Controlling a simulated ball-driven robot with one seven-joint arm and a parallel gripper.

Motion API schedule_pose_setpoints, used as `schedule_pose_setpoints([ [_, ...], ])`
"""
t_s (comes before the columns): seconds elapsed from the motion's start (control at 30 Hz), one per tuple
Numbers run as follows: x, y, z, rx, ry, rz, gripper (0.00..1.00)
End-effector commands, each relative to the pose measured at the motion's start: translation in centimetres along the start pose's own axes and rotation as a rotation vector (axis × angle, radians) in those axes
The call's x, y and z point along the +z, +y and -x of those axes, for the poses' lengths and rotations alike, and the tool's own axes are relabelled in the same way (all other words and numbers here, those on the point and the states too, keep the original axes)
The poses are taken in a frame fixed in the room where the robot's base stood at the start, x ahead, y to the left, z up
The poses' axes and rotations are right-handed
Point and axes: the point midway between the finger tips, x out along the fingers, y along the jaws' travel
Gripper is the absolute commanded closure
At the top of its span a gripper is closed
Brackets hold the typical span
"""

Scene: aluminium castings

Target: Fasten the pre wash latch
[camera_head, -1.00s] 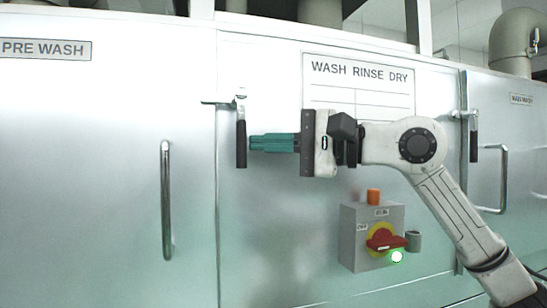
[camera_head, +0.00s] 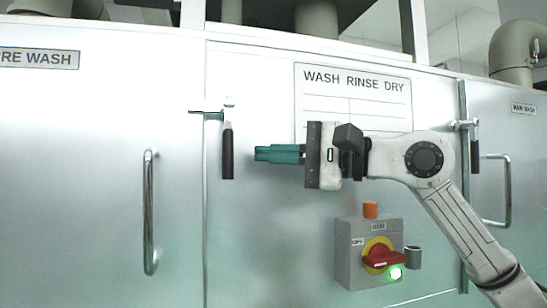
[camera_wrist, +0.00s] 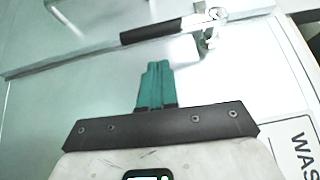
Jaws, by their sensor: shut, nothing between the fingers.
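The pre wash latch (camera_head: 228,152) has a black grip hanging straight down from a metal bracket, just right of the door seam. Its thin metal bar (camera_head: 205,112) reaches left across the seam onto the pre wash door (camera_head: 90,180). I cannot tell whether the bar is hooked on a catch. In the wrist view the black grip (camera_wrist: 150,32) and bracket lie ahead of the fingertips. My gripper (camera_head: 258,153), with teal fingers, is shut and empty, right of the grip with a small gap. It also shows in the wrist view (camera_wrist: 157,68).
A vertical door handle (camera_head: 150,212) is left of the seam. A grey switch box (camera_head: 352,262) with a red knob sits below my arm. Another latch (camera_head: 475,148) and handle (camera_head: 507,190) are at the right.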

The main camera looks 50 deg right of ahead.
Motion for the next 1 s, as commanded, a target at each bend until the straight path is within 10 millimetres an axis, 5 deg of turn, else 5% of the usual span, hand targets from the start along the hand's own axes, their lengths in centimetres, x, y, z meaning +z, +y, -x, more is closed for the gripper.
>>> schedule_pose_setpoints([
  [0.6, 0.0, -0.5, 8.4, -0.002, -0.001, -0.001, 1.0],
  [1.0, 0.1, -0.4, 10.0, 0.0, -0.004, 0.001, 1.0],
])
